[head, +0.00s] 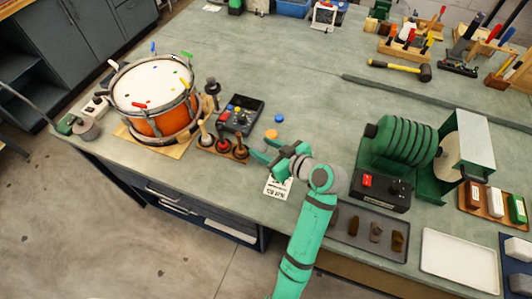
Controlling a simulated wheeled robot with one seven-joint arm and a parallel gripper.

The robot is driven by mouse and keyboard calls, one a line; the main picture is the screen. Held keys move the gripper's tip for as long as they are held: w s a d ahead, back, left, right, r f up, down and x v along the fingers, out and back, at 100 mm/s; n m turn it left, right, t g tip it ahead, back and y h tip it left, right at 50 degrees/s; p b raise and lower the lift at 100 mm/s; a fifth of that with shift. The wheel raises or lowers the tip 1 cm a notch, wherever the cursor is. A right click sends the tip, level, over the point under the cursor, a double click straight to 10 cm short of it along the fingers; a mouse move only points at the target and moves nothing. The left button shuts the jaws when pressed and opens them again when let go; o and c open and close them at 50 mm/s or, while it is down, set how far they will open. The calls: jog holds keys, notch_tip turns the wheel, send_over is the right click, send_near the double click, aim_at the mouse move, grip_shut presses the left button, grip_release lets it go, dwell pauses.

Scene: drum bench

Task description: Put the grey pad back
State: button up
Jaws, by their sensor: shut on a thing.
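My gripper (261,151) is over the middle of the bench, just below an orange disc in the picture and above a printed white card (278,188). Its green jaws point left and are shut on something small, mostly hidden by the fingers. It is probably the grey pad, but I cannot make out its shape. A dark grey tray (364,250) lies at the front edge, right of my arm. Several small dark and brown pieces sit in it in a row, including a greyish one (376,232). My arm covers part of the tray's left end.
An orange drum (155,95) stands on a wooden board at left. Beside it are a rack of handled tools (222,148) and a dark control box (241,115). A green ribbed machine (400,145) stands right, near a white tray (459,264). The bench's back middle is clear.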

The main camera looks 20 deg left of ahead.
jog(key=shift+w+d+f, duration=0.25)
jog(key=shift+w+f, duration=0.1)
jog(key=shift+f, duration=1.5)
jog(key=shift+a+f, duration=0.1)
jog(key=shift+f, duration=0.05)
jog(key=o, duration=1.2)
jog(key=shift+o, duration=0.2)
